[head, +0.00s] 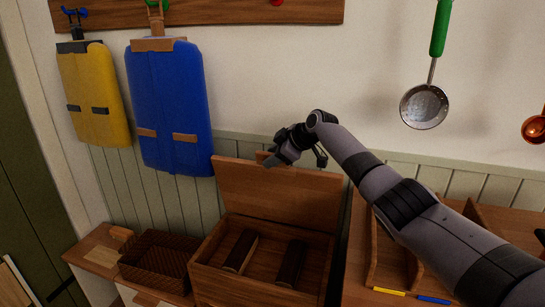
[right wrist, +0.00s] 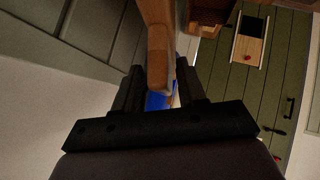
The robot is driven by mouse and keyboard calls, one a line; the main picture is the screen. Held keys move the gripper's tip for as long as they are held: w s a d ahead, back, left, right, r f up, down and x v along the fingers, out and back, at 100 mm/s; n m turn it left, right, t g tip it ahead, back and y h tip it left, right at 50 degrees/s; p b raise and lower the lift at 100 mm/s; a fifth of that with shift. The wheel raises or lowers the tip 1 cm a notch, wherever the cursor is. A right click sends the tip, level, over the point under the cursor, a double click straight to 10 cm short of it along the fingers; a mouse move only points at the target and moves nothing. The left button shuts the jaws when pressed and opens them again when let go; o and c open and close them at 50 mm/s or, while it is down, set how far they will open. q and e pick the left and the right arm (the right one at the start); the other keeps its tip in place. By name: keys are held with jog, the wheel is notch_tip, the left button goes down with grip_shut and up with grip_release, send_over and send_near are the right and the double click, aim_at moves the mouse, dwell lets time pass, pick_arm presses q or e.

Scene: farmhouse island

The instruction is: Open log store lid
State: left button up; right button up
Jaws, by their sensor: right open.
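The log store (head: 205,272) is a wooden box against the wall. Its lid (head: 255,190) stands raised and nearly upright at the back, so the inside shows, with two dark-faced logs (head: 240,252) in it. My right gripper (head: 271,160) is at the top edge of the lid, by a small wooden handle. In the right wrist view the jaws (right wrist: 158,88) are apart, with a rounded wooden piece (right wrist: 158,55) reaching between the fingers. I cannot tell whether they touch it. My left gripper is not in view.
A wicker basket (head: 155,262) stands left of the box. A wooden divider unit (head: 398,265) is to the right. Yellow (head: 95,95) and blue (head: 168,105) garments hang on the wall above; a ladle-like strainer (head: 424,106) hangs at the right.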

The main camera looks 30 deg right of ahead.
jog(key=shift+a, duration=0.1)
jog(key=v, duration=0.7)
jog(key=shift+b, duration=0.35)
dwell(0.6)
